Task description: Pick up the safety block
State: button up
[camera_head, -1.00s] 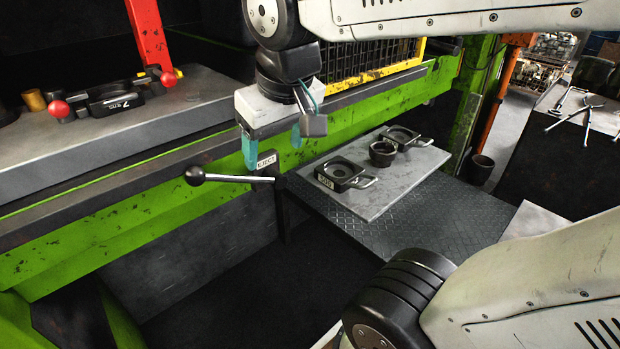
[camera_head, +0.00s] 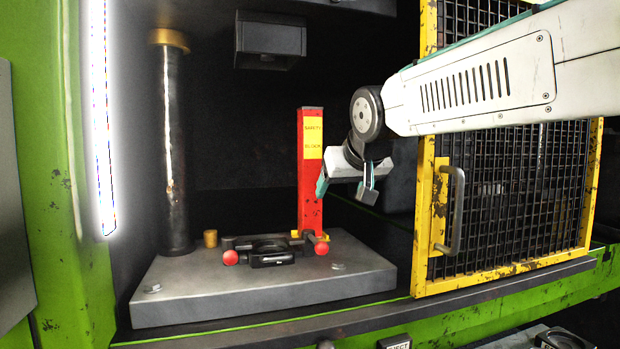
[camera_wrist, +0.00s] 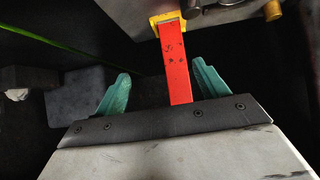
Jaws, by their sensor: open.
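The safety block (camera_head: 311,180) is a red upright post with a yellow label. It stands on the grey press bed near the die, with a yellow piece at its foot. My gripper (camera_head: 322,186) is just to its right in the head view, one teal finger overlapping the block's right edge. In the wrist view the red block (camera_wrist: 176,65) lies in line between the two teal fingers of my open gripper (camera_wrist: 160,88), with a visible gap on each side. Whether the fingers reach around it cannot be told.
The press bed (camera_head: 180,300) holds a black die (camera_head: 265,252) with red knobs and a small brass cylinder (camera_head: 210,238). A dark column (camera_head: 174,150) stands left. The upper ram (camera_head: 270,40) hangs above. A yellow-framed mesh guard (camera_head: 510,200) with a handle stands right.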

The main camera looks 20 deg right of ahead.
aim_at(313, 149)
jog(key=w+r+t, duration=0.1)
jog(key=w+r, duration=0.2)
jog(key=w+a+r+t, duration=0.1)
jog(key=w+r, duration=0.1)
jog(key=w, duration=0.2)
jog(key=w+a+r+t, duration=0.1)
jog(key=w+r, duration=0.2)
jog(key=shift+w+r+y, duration=0.15)
jog(key=shift+r+y, duration=0.15)
jog(key=x, duration=0.7)
jog(key=shift+w, duration=0.15)
jog(key=c, duration=1.5)
jog(key=shift+r, duration=0.1)
grip_shut()
